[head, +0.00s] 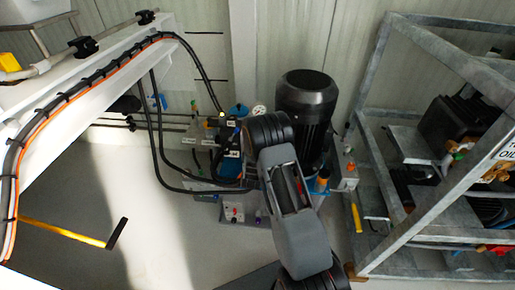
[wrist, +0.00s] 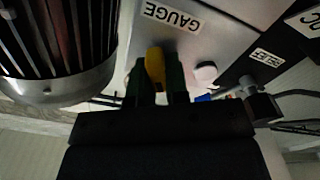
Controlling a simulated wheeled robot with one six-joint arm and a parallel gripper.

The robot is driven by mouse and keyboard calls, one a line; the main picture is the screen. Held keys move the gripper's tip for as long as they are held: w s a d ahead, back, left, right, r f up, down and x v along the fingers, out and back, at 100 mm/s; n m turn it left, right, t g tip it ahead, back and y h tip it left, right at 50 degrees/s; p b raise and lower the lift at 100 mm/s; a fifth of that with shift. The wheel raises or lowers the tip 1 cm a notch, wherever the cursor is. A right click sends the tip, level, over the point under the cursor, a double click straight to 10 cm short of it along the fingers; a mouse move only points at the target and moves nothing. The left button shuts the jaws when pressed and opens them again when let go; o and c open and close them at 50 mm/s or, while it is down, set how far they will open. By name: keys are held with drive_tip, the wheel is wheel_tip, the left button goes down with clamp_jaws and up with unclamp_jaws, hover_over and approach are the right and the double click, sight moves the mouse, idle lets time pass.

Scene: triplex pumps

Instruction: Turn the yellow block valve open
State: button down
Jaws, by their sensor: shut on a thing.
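The yellow block valve handle (wrist: 155,62) shows in the middle of the wrist view, by a grey block labelled "GAUGE" (wrist: 196,38). My gripper (wrist: 157,76) has one dark green finger on each side of the handle and is shut on it. The handle's lower part is hidden between the fingers. In the head view my arm reaches down toward the pump unit, and its links hide the gripper and the held handle.
A black ribbed motor (head: 306,98) stands close beside my arm; it also shows in the wrist view (wrist: 60,35). A grey metal frame (head: 377,180) stands at right. Black hoses (head: 157,135) run at left. The floor at lower left is mostly clear.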

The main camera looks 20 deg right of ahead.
drive_tip(key=n, duration=0.3)
drive_tip(key=n+b, duration=0.1)
drive_tip(key=n, duration=0.2)
drive_tip(key=shift+w+a+f, duration=0.1)
drive_tip(key=shift+a+f, duration=0.1)
drive_tip(key=n, duration=0.5)
drive_tip(key=shift+f+n+b, duration=0.2)
drive_tip(key=shift+n+b, duration=0.15)
drive_tip(key=shift+n, duration=0.05)
drive_tip(key=c, duration=1.1)
unclamp_jaws()
drive_tip(key=shift+a, duration=0.1)
drive_tip(key=p+v, duration=0.2)
drive_tip(key=v, duration=1.1)
drive_tip(key=shift+s+a, duration=0.2)
drive_tip(key=shift+s, duration=0.1)
